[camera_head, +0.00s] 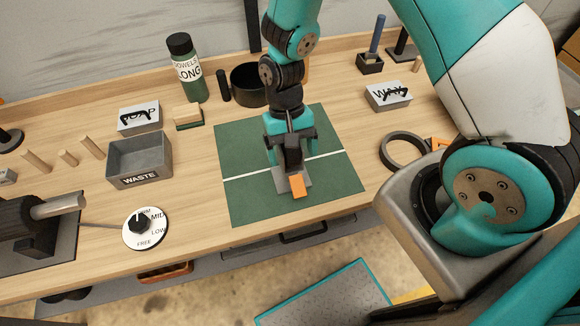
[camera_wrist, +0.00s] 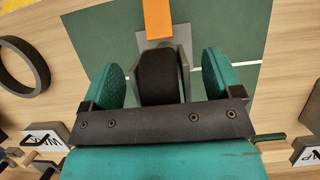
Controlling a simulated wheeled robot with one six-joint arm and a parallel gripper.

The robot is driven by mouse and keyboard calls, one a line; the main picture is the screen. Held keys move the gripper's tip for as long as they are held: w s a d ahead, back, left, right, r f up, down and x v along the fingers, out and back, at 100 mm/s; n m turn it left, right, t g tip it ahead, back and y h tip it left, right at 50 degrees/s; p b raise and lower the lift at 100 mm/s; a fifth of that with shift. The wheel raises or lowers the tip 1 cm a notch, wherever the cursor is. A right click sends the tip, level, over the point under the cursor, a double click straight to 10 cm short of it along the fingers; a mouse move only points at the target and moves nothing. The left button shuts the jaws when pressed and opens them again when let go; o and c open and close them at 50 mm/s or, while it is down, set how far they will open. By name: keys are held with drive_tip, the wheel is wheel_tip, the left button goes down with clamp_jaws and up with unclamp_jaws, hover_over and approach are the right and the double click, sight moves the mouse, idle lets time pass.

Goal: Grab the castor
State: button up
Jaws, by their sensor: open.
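The castor has a black wheel in a grey fork, a grey plate and an orange tab. It rests on the green mat (camera_head: 240,200); its wheel (camera_head: 293,158) is partly hidden by my gripper in the head view. In the wrist view the castor's wheel (camera_wrist: 158,78) sits between the two teal finger pads, with its orange tab (camera_wrist: 157,18) pointing away. My gripper (camera_head: 288,148) is open and points down over the castor. In the wrist view a narrow gap shows between the fork and each pad of my gripper (camera_wrist: 160,82).
A grey waste bin (camera_head: 140,160) and a dial (camera_head: 146,228) stand left of the mat. A black round pot (camera_head: 248,86) and a dark green bottle (camera_head: 187,68) stand behind. A dark ring (camera_head: 404,150) lies to the right. The mat around the castor is clear.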

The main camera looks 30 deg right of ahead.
clamp_jaws()
drive_tip(key=shift+r, duration=0.1)
